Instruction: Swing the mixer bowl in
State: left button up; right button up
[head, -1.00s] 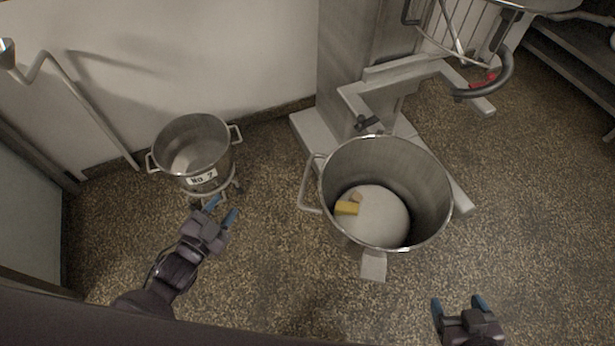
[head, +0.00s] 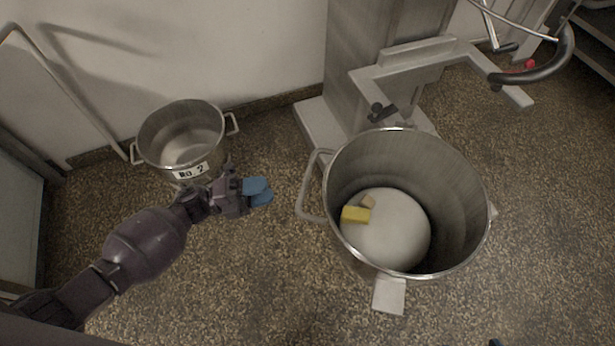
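The large steel mixer bowl (head: 455,170) stands right of centre, in front of the mixer (head: 375,60). A white mass, a yellow block and a small tan block lie inside it. Its left side handle (head: 308,190) faces my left gripper (head: 260,191). That gripper is left of the handle, apart from it and empty; its blue fingers overlap in this view, so their opening is unclear. The mixer's grey bowl yoke (head: 420,58) is behind the bowl, with a dark latch (head: 381,111) near the rim. Only a blue tip of my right gripper (head: 495,342) shows at the bottom edge.
A smaller steel bowl (head: 207,164) with a number label stands on the floor at the left, behind my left forearm. A curved black handle with a red part (head: 540,72) is at the upper right. Speckled floor is clear at the lower right and between the bowls.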

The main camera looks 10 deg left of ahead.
aim_at(307, 179)
pick_arm(q)
jog(key=x, duration=1)
jog(key=shift+w+d+r, duration=0.1)
jog(key=shift+d, duration=0.15)
grip_shut()
